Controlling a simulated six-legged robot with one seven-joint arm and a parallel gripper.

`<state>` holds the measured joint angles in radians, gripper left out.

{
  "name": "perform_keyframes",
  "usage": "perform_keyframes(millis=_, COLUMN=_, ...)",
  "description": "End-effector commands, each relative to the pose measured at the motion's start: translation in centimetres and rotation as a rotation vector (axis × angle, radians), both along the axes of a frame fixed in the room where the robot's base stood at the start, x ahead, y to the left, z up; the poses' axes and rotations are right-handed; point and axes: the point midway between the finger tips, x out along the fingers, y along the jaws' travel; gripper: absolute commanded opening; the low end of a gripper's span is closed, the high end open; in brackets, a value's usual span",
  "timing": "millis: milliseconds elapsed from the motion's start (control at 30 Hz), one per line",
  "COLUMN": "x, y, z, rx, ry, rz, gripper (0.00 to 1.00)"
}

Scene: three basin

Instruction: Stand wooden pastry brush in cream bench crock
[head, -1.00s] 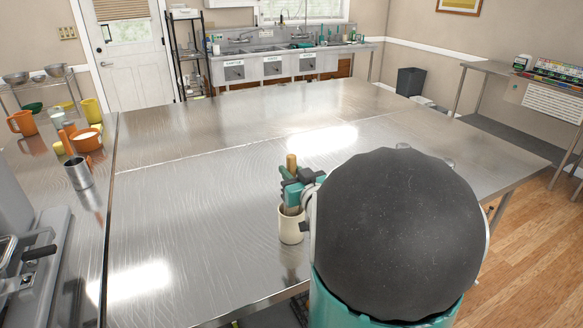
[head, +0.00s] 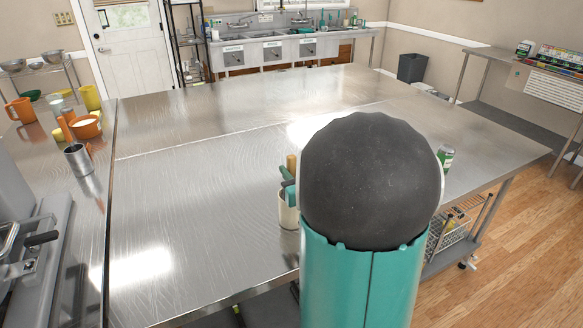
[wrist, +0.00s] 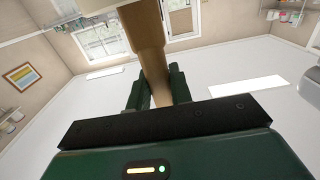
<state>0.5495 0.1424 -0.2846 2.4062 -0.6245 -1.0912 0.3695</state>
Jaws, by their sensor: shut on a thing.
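The cream bench crock (head: 288,212) stands on the steel table in the head view, its right side hidden behind my arm. The wooden pastry brush shows its handle end (head: 291,162) standing up above the crock. In the wrist view the brush's wooden handle (wrist: 151,45) runs between my fingers. My gripper (head: 287,186) is shut on the brush, close over the crock's mouth; its fingers also show in the wrist view (wrist: 156,88). The brush looks roughly upright. Its lower end is hidden, so how deep it sits in the crock cannot be told.
A metal cup (head: 78,160), an orange bowl (head: 86,127) and an orange mug (head: 20,110) stand on the left counter. The table left of the crock is clear.

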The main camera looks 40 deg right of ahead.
Motion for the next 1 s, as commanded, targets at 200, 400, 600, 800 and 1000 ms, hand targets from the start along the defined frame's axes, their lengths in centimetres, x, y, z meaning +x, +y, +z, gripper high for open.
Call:
perform_keyframes(millis=200, x=0.0, y=0.0, z=-1.0, rx=0.002, ry=0.0, rz=-0.001, gripper=0.0)
perform_keyframes(millis=400, x=0.0, y=0.0, z=-2.0, rx=0.001, ry=0.001, rz=0.0, gripper=0.0)
perform_keyframes(millis=600, x=0.0, y=0.0, z=-2.6, rx=0.0, ry=0.0, rz=0.0, gripper=0.0)
perform_keyframes(millis=800, x=0.0, y=0.0, z=-2.6, rx=0.0, ry=-0.001, rz=0.0, gripper=0.47)
perform_keyframes(millis=1000, x=0.0, y=0.0, z=-2.6, rx=0.0, ry=0.0, rz=0.0, gripper=0.47)
